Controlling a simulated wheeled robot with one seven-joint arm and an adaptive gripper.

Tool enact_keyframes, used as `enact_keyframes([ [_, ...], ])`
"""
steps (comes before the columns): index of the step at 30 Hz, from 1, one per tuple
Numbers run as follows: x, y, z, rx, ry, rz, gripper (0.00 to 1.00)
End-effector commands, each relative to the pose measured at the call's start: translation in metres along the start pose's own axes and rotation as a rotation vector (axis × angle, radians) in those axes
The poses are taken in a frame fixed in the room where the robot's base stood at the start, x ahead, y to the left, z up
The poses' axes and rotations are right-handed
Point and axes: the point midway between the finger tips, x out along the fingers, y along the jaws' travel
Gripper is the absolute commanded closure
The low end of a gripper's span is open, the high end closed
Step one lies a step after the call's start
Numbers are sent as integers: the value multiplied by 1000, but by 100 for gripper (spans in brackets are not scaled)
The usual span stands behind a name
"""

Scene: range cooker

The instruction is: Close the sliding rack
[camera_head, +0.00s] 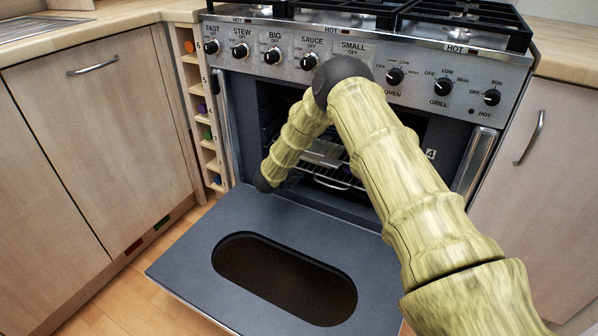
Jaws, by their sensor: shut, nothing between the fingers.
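The oven door (190,262) is folded down open, with a dark oval window in it. Inside the dark oven cavity, a wire sliding rack (340,183) shows partly, low and near the opening; my arm hides much of it. How far it is slid out is hard to tell. My arm reaches in from the lower right, bends in front of the control panel and comes down to the left side of the opening. My gripper (288,180) is at its dark end, low by the left part of the rack. It is shut and empty; its fingertips are hard to make out, and contact with the rack cannot be told.
The control panel (262,50) with several black knobs is above the opening, under the hob grates (455,12). Cabinets flank the range at left (100,140) and right (545,165). A narrow bottle shelf (203,110) stands left. Wooden floor (95,315) shows at lower left.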

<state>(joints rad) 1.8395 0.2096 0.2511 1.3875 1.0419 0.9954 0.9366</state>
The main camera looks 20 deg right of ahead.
Motion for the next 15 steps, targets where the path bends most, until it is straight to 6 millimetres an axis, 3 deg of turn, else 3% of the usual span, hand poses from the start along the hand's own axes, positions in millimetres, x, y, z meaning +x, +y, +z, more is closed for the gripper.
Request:
enact_keyframes([
  [15,-93,6,5,-3,-4,1,100],
])
